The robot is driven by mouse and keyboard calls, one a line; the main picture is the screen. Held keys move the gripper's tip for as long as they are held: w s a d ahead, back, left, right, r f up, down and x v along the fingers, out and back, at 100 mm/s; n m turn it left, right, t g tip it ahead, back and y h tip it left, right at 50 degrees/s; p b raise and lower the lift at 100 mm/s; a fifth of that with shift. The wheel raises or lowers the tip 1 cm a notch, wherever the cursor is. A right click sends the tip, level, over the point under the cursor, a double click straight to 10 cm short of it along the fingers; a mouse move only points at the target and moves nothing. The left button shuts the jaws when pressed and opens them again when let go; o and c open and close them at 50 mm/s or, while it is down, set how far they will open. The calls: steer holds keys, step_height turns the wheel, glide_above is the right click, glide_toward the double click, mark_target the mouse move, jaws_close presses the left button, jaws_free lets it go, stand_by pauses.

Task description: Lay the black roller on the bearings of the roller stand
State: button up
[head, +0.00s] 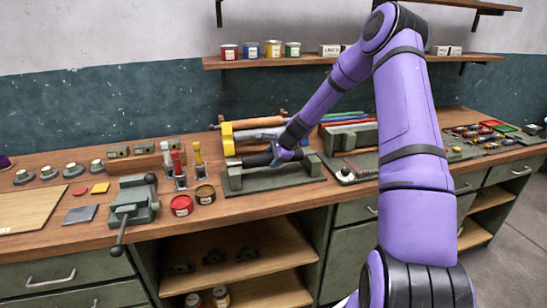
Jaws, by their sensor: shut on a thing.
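The grey-green roller stand (283,183) sits on the wooden bench, with a raised bearing post at each end. The black roller (257,160) lies roughly lengthwise over the stand. My purple gripper (279,158) comes down from the upper right and is shut on the roller near its middle.
A yellow-ended rack (227,138) with other rollers stands close behind. A grey-green machine (350,138) is close on the right. The bench front edge is near the stand.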

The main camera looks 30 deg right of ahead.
steer(key=o, duration=1.5)
steer(key=v, duration=1.1)
steer(key=s+a+r+n+g+h, duration=0.2)
steer(key=s+a+r+n, duration=0.9)
steer(key=s+a+r, duration=0.45)
steer(key=s+a+r+n, duration=0.2)
steer(key=s+n, duration=0.1)
steer(key=s, duration=0.4)
steer(key=s+a+r+n, duration=0.2)
steer(key=s+r+n, duration=0.1)
steer(key=s, duration=0.5)
steer(key=s+a+r+n+t+h, duration=0.1)
steer(key=s+a+r+n, duration=0.1)
steer(key=s, duration=0.6)
steer(key=shift+s+r+n, duration=0.2)
steer(key=shift+r+n, duration=0.15)
steer(key=shift+n, duration=0.15)
